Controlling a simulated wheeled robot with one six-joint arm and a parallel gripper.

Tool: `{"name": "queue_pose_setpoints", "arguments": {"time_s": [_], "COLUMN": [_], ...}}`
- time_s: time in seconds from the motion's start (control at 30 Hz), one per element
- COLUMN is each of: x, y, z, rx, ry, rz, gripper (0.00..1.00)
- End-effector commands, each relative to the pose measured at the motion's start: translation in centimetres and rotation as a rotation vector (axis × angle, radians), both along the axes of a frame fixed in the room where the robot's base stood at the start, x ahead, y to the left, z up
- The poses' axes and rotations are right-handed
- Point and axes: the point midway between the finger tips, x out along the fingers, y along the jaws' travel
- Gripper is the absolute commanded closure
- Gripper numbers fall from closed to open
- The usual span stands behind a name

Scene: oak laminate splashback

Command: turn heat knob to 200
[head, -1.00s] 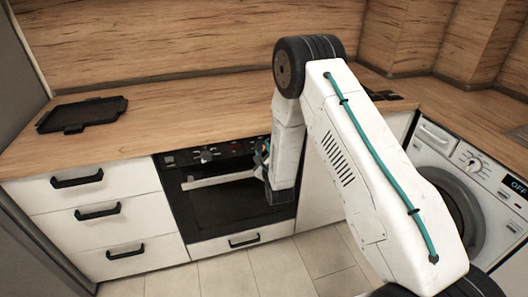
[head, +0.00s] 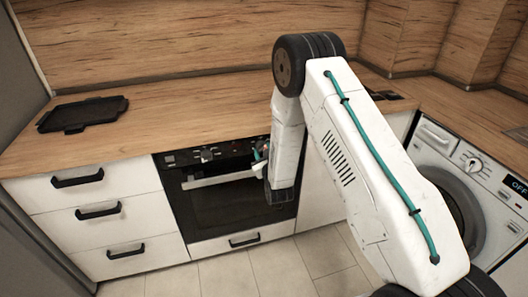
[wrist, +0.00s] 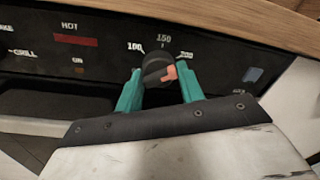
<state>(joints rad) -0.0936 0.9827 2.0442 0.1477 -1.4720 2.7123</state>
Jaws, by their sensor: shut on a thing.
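The heat knob (wrist: 158,68) is dark and round, with an orange-red pointer on its raised bar. The printed marks 100, 150 and 200 arc above it in the wrist view. The pointer lies on the knob's right side, toward the 200 side; the exact reading is hard to tell. My gripper (wrist: 160,88) has its teal fingers on either side of the knob and is shut on it. In the head view my gripper (head: 262,156) is at the right end of the oven's control panel (head: 184,158), and the heat knob cannot be made out there.
The panel also has a red HOT indicator (wrist: 76,40) and another knob (head: 208,155) to the left. The oven handle (head: 217,179) runs just below the panel. The wooden worktop (head: 190,120) overhangs above. A black tray (head: 84,113) lies far left.

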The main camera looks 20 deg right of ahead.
Motion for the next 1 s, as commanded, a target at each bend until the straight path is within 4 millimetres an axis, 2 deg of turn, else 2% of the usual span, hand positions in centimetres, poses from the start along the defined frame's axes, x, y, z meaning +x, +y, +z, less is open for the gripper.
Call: {"name": "queue_pose_setpoints", "arguments": {"time_s": [0.2, 0.23, 0.3, 0.67, 1.0], "x": [-0.2, -0.2, -0.1, -0.6, -6.0], "y": [0.1, 0.1, 0.1, 0.0, 0.3], "z": [-0.3, -0.3, -0.2, -0.1, -0.3], "rx": [-0.002, -0.002, -0.002, -0.002, -0.002], "ry": [0.008, 0.008, 0.006, 0.002, 0.006], "rz": [0.002, 0.002, 0.002, 0.000, 0.002], "gripper": [0.85, 0.59, 0.42, 0.42, 0.42]}}
